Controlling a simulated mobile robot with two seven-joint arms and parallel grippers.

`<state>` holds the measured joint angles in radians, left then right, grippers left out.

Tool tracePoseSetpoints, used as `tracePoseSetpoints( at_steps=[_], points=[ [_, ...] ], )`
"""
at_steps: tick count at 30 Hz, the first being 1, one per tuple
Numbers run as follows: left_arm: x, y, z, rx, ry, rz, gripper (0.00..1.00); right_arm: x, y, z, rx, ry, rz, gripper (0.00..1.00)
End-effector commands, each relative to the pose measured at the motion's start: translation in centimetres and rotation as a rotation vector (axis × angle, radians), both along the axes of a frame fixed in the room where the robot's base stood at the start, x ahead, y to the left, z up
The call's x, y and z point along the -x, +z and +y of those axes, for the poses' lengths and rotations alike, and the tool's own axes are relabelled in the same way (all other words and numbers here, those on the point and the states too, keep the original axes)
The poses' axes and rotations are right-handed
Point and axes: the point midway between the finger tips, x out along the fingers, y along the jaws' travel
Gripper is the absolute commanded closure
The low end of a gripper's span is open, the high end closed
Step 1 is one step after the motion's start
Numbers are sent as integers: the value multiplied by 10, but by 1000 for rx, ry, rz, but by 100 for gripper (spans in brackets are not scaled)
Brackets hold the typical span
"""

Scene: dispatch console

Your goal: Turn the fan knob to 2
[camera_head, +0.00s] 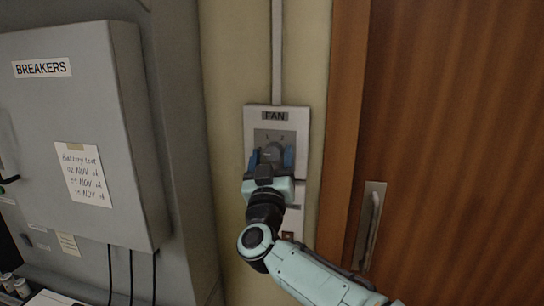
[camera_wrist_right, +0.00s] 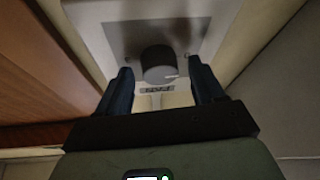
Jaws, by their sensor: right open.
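The fan panel (camera_head: 252,118) is a pale wall plate labelled FAN, with a darker grey dial plate and small position digits near its top. The round grey fan knob (camera_head: 272,152) is at its middle. The knob (camera_wrist_right: 158,62) also shows in the right wrist view, with a light pointer mark near its right edge; the setting is too small to read surely. My right gripper (camera_head: 270,160) is in front of the knob. In the right wrist view my right gripper (camera_wrist_right: 163,85) is open, its dark fingers either side of the knob with gaps visible. My left gripper is out of view.
A grey breaker cabinet (camera_head: 75,120) with a handwritten note (camera_head: 83,175) stands out at the left. A brown wooden door (camera_head: 450,130) with a metal handle (camera_head: 371,225) is at the right. A conduit (camera_head: 277,50) runs up from the panel.

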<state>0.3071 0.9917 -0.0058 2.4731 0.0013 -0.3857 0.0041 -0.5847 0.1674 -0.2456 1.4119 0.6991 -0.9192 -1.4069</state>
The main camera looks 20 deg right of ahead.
Motion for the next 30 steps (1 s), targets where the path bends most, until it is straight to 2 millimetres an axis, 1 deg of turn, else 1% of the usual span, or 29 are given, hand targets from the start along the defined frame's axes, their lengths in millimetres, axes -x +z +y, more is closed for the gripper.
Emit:
tracePoseSetpoints(
  at_steps=[6,8,9,11,12,23,30],
  points=[
    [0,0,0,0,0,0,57,0,-1,0,0,1,1,32],
    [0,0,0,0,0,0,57,0,-1,0,0,1,1,52],
    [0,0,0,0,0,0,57,0,-1,0,0,1,0,65],
    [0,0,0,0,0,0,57,0,-1,0,0,1,1,84],
    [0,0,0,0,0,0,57,0,-1,0,0,1,0,88],
    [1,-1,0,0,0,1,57,-1,-1,1,-40,2,-29,87],
    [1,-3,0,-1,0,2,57,-2,-2,2,-160,1,-118,87]
  ],
)
